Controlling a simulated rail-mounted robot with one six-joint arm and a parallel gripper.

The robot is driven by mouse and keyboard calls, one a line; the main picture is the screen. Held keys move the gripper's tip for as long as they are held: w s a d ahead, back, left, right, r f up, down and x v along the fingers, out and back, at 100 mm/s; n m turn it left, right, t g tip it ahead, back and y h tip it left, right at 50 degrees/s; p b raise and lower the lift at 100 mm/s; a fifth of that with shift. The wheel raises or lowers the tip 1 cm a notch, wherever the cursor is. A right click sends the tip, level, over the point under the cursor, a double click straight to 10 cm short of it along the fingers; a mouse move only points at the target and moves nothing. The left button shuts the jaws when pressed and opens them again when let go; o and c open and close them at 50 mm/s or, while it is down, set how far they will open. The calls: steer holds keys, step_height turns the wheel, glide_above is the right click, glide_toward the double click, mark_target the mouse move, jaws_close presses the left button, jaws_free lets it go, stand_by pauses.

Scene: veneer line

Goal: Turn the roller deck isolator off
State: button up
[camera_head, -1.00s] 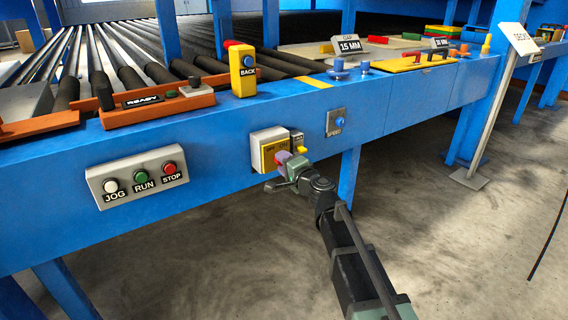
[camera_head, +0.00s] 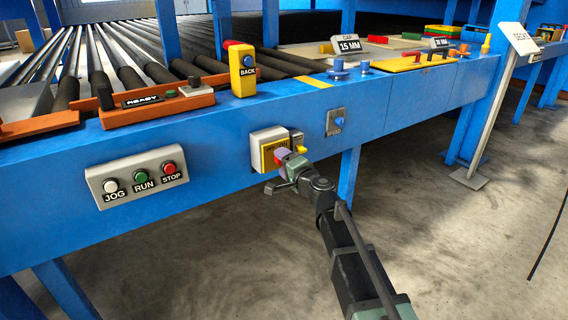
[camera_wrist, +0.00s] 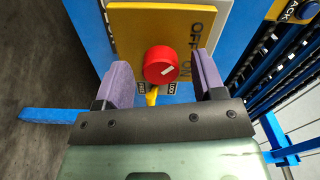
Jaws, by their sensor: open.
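The isolator (camera_head: 257,140) is a pale box with a yellow face on the front of the blue deck beam. In the wrist view its yellow plate (camera_wrist: 130,32) carries OFF and ON lettering and a round red knob (camera_wrist: 161,65). A short white mark on the knob slants toward the upper right; I cannot tell which label it points to. My gripper (camera_wrist: 163,82) is open, with one purple pad on each side of the knob. A gap shows at each side.
A JOG, RUN and STOP button box (camera_head: 137,178) is left of the isolator. A SPEED dial plate (camera_head: 336,122) is to its right. A yellow BACK button box (camera_head: 243,71) stands above. The floor (camera_head: 230,260) below is clear.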

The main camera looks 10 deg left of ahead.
steer(key=v, duration=1)
steer(key=shift+s+d, duration=0.25)
